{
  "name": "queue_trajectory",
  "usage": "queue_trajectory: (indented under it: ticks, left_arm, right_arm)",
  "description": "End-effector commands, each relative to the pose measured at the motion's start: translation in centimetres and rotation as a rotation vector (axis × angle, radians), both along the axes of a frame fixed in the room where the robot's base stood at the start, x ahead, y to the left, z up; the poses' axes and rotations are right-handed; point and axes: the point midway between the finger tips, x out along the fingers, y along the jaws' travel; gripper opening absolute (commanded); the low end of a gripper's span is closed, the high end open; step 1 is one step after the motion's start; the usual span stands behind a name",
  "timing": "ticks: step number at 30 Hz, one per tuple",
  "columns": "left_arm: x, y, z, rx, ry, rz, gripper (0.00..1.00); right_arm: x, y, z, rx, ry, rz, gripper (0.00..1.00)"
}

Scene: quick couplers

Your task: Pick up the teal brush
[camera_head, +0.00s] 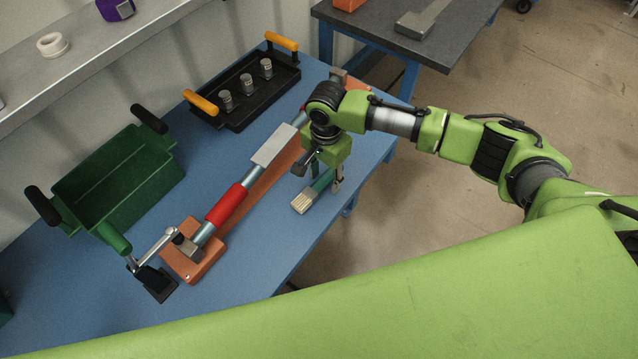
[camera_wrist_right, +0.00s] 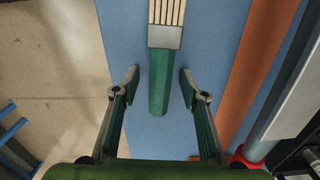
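The teal brush (camera_head: 322,182) lies on the blue table near its front edge, pale bristles pointing to the lower left in the head view. In the right wrist view, its teal handle (camera_wrist_right: 159,85) runs between my fingers, with the metal ferrule and bristles at the top. My right gripper (camera_head: 320,178) is over the handle. The wrist view shows its fingers (camera_wrist_right: 159,78) open, one on each side of the handle, with a visible gap to both. The gripper partly hides the handle in the head view. My left gripper is not in view.
Close beside the brush is an orange base (camera_head: 262,196) carrying a pipe assembly with a red sleeve (camera_head: 226,204). A green crate (camera_head: 85,222) and a black tray (camera_head: 238,122) with several metal fittings stand behind. The blue table (camera_head: 262,258) has free room in front.

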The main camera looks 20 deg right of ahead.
Motion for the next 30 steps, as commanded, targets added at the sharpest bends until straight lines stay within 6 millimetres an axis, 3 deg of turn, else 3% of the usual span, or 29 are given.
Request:
queue_trajectory:
  ticks: [7,12,23,30]
  left_arm:
    - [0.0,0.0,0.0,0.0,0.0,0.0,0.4]
    - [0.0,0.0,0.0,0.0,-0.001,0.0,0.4]
    - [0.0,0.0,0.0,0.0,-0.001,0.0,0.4]
    - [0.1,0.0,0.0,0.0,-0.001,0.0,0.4]
  right_arm:
    - [0.0,0.1,-0.2,0.001,-0.002,0.001,0.4]
    - [0.0,0.1,-0.2,0.001,-0.002,0.001,0.0]
    - [0.1,0.1,0.0,0.001,-0.002,0.0,0.0]
    - [0.2,0.1,2.1,0.004,-0.004,0.0,0.0]
